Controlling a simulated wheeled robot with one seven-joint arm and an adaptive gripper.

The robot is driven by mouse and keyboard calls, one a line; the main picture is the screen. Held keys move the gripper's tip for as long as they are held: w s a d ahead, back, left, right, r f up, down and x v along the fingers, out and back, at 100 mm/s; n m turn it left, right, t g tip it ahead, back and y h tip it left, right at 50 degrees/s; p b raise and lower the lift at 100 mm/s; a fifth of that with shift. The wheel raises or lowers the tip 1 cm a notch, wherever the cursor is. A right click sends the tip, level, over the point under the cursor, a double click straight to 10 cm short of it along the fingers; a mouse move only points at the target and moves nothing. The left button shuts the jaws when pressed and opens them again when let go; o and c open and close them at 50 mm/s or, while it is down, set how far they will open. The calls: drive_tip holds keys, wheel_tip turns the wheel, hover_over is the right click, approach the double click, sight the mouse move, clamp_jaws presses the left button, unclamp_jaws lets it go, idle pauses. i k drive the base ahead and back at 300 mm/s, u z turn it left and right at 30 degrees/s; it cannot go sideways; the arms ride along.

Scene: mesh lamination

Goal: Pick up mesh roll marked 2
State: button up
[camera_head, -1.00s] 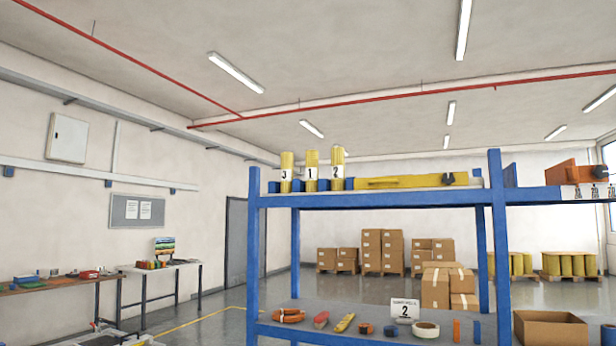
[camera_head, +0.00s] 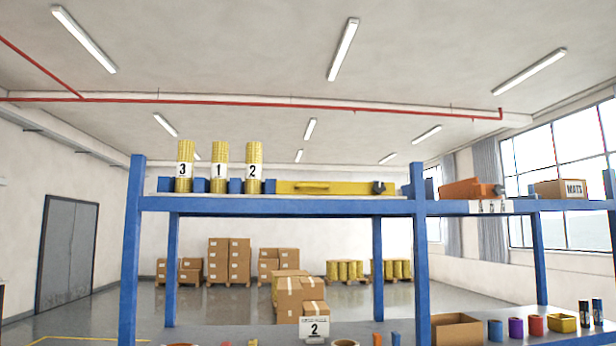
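The mesh roll marked 2 (camera_head: 254,166) is a yellow upright roll with a white label. It stands on the top shelf of the blue rack (camera_head: 270,204), the rightmost of three similar rolls. The roll marked 1 (camera_head: 219,167) is in the middle and the roll marked 3 (camera_head: 184,166) is on the left. Small blue blocks (camera_head: 236,186) stand between and beside the rolls. My gripper does not show in this view.
A long yellow tool (camera_head: 335,188) lies right of the rolls on the same shelf. An orange object (camera_head: 470,189) and a MATS box (camera_head: 561,189) are farther right. The lower shelf holds a sign marked 2 (camera_head: 314,328) and an open carton (camera_head: 458,330). Boxes stand on the floor behind.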

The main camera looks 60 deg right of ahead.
sight(253, 183)
drive_tip(key=z, duration=0.85)
drive_tip(key=i, duration=0.7)
drive_tip(key=z, duration=0.75)
